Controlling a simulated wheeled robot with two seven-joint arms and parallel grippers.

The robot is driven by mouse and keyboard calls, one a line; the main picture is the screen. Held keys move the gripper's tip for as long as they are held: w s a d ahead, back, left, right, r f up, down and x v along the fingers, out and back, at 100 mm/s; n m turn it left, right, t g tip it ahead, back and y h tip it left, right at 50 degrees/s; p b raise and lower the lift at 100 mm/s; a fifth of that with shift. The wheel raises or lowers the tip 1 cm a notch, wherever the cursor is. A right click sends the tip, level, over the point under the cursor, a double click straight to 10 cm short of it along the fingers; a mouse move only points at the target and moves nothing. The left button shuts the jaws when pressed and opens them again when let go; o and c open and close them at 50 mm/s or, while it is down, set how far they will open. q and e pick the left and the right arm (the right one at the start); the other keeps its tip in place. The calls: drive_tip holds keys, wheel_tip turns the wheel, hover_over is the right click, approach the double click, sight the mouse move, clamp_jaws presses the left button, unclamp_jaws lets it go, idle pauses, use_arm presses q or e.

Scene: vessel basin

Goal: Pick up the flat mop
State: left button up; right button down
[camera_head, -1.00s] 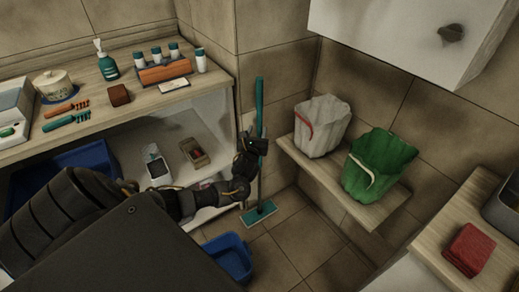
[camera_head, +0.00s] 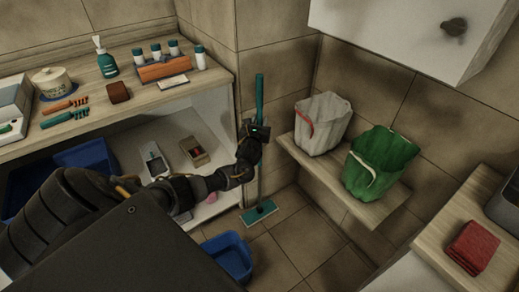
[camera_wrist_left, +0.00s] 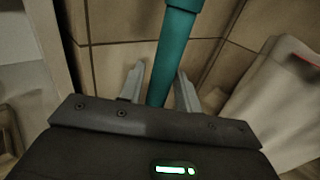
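The flat mop stands upright in the corner, with a teal handle (camera_head: 260,95) and a flat teal head (camera_head: 259,213) on the tiled floor. My left gripper (camera_head: 258,131) is at the upper part of the handle and hides a stretch of it. In the left wrist view, the handle (camera_wrist_left: 173,50) passes between the two grey fingers of this gripper (camera_wrist_left: 159,88). The fingers are apart, with a visible gap on the handle's left side; the handle is closer to the right finger. My right gripper is not in view.
A blue tub (camera_head: 230,258) stands on the floor by the mop head. A counter (camera_head: 150,98) with bottles is at left. A white cabinet (camera_head: 400,35) hangs above right.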

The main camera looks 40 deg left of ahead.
sight(261, 115)
use_arm(q)
clamp_jaws()
drive_tip(key=shift+r, duration=0.1)
drive_tip(key=shift+r, duration=0.1)
